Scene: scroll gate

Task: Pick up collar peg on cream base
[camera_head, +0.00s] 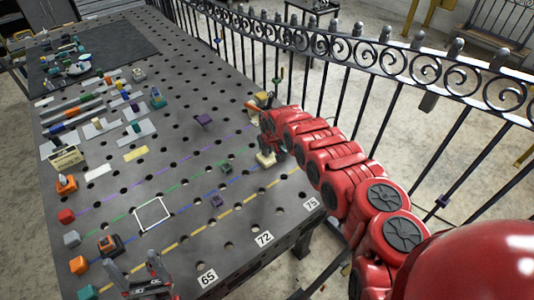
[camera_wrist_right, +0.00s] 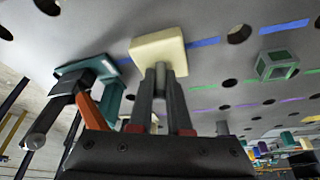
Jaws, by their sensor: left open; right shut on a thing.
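The collar peg on its cream base (camera_wrist_right: 158,48) shows in the right wrist view, with the square base beyond my fingertips. My right gripper (camera_wrist_right: 160,85) is shut on the grey peg, which the fingers mostly hide. In the head view the cream base (camera_head: 265,159) shows below my right gripper (camera_head: 270,143), near the table's right side by the blue line. I cannot tell whether the base touches the table. My left gripper (camera_head: 150,272) is open and empty over the table's near edge.
A teal piece with dark and orange parts (camera_wrist_right: 90,72) is close beside my right gripper. A small green block (camera_head: 226,167) and purple blocks lie on the perforated table (camera_head: 180,235). A black fence (camera_head: 400,75) runs along the right.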

